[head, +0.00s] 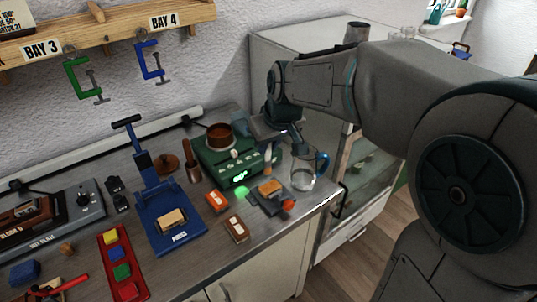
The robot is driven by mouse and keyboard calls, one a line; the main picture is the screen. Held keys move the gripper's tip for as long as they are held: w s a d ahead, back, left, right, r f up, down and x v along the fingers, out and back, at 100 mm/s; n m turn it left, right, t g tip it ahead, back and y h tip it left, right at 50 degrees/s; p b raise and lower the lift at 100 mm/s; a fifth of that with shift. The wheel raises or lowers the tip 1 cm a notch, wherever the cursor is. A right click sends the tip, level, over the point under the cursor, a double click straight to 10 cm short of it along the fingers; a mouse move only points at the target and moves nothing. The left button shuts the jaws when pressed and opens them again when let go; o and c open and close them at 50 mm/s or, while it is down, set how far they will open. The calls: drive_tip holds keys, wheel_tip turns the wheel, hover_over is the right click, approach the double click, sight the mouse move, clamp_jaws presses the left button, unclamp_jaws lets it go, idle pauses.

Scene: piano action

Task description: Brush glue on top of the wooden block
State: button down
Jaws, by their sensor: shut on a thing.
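My gripper (285,133) is over the right part of the counter, near the glass jug. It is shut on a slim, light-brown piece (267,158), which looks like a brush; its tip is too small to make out. A tan wooden block (270,187) lies on a small dark plate, below and in front of my gripper. The held piece appears above and apart from this block. Another pale wooden block (172,218) sits in the blue press (170,236). A brown pot (219,136) stands on the green scale (211,155); its contents cannot be told.
A glass jug (303,170) with a blue handle stands close to my gripper at right. Orange (217,200) and brown (236,229) boxes lie in front of the scale. A red tray (112,243) with colored blocks is at left. Clamps (82,80) hang from the shelf.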

drive_tip(key=shift+w+d+f+b, duration=0.25)
drive_tip(key=shift+f+b, duration=0.45)
drive_tip(key=shift+f, duration=0.25)
drive_tip(key=shift+w+d+f+b, duration=0.1)
drive_tip(key=shift+d+f+b, duration=0.15)
drive_tip(key=shift+f+b, duration=0.6)
drive_tip(key=shift+w+d+f+b, duration=0.25)
drive_tip(key=shift+f+b, duration=0.35)
drive_tip(key=shift+f, duration=0.4)
drive_tip(key=shift+f+b, duration=0.65)
drive_tip(key=shift+f, duration=0.1)
drive_tip(key=shift+d, duration=0.1)
drive_tip(key=shift+w+d+r, duration=0.15)
drive_tip(key=shift+w+d, duration=0.3)
drive_tip(key=shift+d, duration=0.25)
drive_tip(key=shift+a, duration=0.1)
drive_tip(key=shift+s+a, duration=0.55)
drive_tip(key=shift+a, duration=0.15)
